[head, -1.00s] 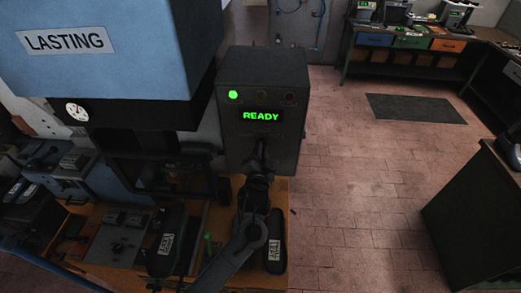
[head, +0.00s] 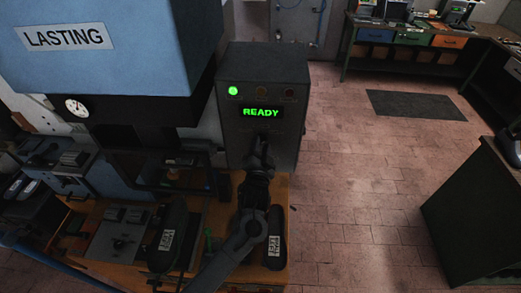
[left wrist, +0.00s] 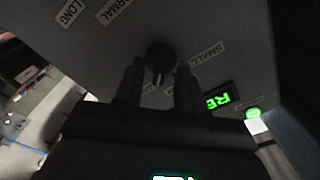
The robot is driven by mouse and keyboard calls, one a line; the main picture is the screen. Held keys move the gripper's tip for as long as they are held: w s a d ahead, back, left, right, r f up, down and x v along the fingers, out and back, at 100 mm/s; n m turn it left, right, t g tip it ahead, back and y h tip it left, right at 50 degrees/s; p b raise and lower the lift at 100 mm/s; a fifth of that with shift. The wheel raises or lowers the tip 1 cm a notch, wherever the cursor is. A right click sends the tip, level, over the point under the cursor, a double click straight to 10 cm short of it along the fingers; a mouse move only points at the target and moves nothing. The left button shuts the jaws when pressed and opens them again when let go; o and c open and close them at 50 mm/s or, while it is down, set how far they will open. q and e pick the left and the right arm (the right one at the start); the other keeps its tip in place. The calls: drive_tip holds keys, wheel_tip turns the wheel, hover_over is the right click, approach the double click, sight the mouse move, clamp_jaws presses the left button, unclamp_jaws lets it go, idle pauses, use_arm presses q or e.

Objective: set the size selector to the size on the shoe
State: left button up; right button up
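The control box (head: 285,150) stands right of the blue press, with a lit green lamp and a display (head: 261,113) reading READY. In the left wrist view, the dark round size selector (left wrist: 158,57) is on the box face. Size labels sit around it, including LONG (left wrist: 71,12) and SMALL (left wrist: 207,55). My left gripper (left wrist: 158,84) is open, its fingers apart at the selector's two sides; contact is not clear. In the head view the left gripper (head: 261,150) covers the selector. Two dark shoes (head: 182,222) (head: 280,220) bear white tags, too small to read. My right gripper is out of view.
The blue LASTING press (head: 120,45) fills the upper left. The wooden bench (head: 105,225) holds the shoes and a metal fixture. Open tiled floor (head: 345,200) lies to the right, with a dark cabinet (head: 475,220) at the right edge.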

use_arm(q)
drive_tip(key=shift+s, duration=0.15)
drive_tip(key=s+b, duration=0.2)
drive_tip(key=s, duration=0.8)
drive_tip(key=shift+s+a, duration=0.3)
drive_tip(key=shift+a, duration=0.1)
drive_tip(key=s+a+f+g+p, duration=0.15)
drive_tip(key=s+f, duration=0.25)
drive_tip(key=f, duration=0.5)
drive_tip(key=s+a+f+n+g+y+p, duration=0.1)
drive_tip(key=s+a+f+n+g, duration=0.2)
drive_tip(key=s+a, duration=0.35)
drive_tip(key=s+a+f+g+p, duration=0.2)
drive_tip(key=s+a+f, duration=0.3)
drive_tip(key=s, duration=0.3)
drive_tip(key=s+a+r+n+g, duration=0.2)
drive_tip(key=s+a+g, duration=0.2)
drive_tip(key=s, duration=0.4)
drive_tip(key=s+a+r+n+g, duration=0.3)
drive_tip(key=s+a+g, duration=0.1)
drive_tip(key=s, duration=0.4)
drive_tip(key=shift+p, duration=0.3)
